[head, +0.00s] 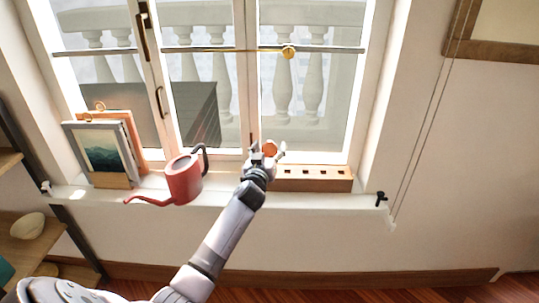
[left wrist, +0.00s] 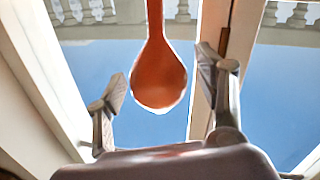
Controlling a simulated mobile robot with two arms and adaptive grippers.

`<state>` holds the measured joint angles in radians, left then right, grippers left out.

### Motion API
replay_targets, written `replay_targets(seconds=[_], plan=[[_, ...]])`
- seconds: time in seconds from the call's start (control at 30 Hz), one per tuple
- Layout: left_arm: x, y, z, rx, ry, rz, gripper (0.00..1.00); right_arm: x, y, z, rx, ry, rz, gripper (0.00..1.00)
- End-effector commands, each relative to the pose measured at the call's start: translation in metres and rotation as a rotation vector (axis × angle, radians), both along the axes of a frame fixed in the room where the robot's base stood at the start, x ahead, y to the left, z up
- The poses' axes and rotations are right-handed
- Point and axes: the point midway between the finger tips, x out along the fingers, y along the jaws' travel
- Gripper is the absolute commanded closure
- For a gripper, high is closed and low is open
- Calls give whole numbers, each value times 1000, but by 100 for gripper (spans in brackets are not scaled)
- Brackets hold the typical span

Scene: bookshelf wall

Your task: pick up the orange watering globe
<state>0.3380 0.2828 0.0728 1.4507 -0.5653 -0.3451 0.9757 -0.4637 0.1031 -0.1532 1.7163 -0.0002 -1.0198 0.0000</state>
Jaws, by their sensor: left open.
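The orange watering globe (left wrist: 159,76) shows large in the left wrist view, with its round bulb towards my gripper and its thin stem running up out of the picture. My left gripper (left wrist: 164,88) is open, with one finger on each side of the bulb and a gap visible on both sides. In the head view the globe (head: 270,148) is a small orange ball between the fingers of my left gripper (head: 268,152), in front of the window. Most of the globe is hidden there by the gripper. My right gripper is not in view.
A red watering can (head: 184,180) stands on the windowsill (head: 320,197) just left of my left arm. Picture frames (head: 98,150) lean further left. A wooden box with holes (head: 313,179) sits on the sill to the right. A bowl (head: 27,226) rests on a shelf at far left.

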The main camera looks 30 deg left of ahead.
Motion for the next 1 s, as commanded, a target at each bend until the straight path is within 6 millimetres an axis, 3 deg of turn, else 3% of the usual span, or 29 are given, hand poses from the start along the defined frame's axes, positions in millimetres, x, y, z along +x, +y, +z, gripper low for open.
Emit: replay_targets(seconds=[0.13, 0.9, 1.0], plan=[[0, 0, 0, 0, -1, -1, 37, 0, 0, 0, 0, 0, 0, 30], [0, -1, 0, -1, -1, -1, 88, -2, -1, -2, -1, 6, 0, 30], [0, -1, 1, -1, -1, -1, 89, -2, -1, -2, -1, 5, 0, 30]])
